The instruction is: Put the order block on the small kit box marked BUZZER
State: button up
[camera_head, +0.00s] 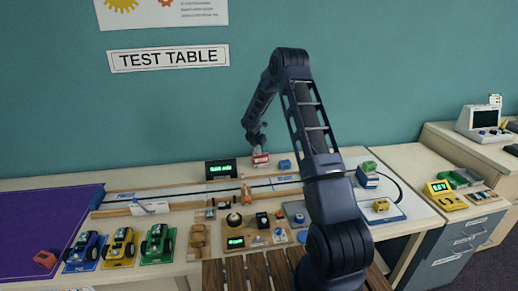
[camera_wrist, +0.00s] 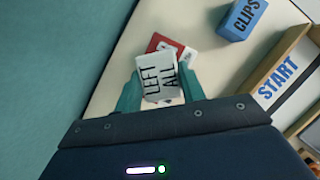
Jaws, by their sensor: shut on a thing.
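My gripper (camera_wrist: 160,92) is shut on a white block (camera_wrist: 158,80) with dark lettering that reads LEFT and ALL. One finger is on each side of it. A small red box (camera_wrist: 154,42) lies just beyond and partly under the block; its lettering is mostly hidden, so I cannot read BUZZER on it. In the head view my gripper (camera_head: 257,145) is at the back of the test table, right over the red box (camera_head: 260,161). I cannot tell whether the block touches the box. A blue box marked CLIPS (camera_wrist: 242,18) stands to the right.
The blue box (camera_head: 285,164) is close to the red box. A wooden-edged track with a START label (camera_wrist: 278,82) runs in front. A black display (camera_head: 221,169) stands to the left. The teal wall (camera_head: 150,110) is close behind.

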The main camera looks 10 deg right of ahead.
jog(key=o, duration=1)
jog(key=s+r+m, duration=0.3)
jog(key=s+r, duration=0.4)
jog(key=r, duration=0.6)
jog(key=s+r+m, duration=0.3)
jog(key=s+r, duration=0.4)
jog(key=r, duration=0.5)
jog(key=s+d+r+m, duration=0.3)
jog(key=s+r+m, duration=0.55)
jog(key=s, duration=0.65)
jog(key=s+m+y, duration=0.1)
jog(key=s+m, duration=0.3)
jog(key=s, duration=0.6)
jog(key=s+d+r+m+t+y, duration=0.1)
jog(key=s+m, duration=0.3)
jog(key=s, duration=0.6)
jog(key=s+r+m+y, duration=0.1)
jog(key=s+m, duration=0.3)
jog(key=s, duration=0.6)
jog(key=shift+s+d+r+m, duration=0.15)
jog(key=shift+s+m, duration=0.1)
jog(key=shift+s, duration=0.1)
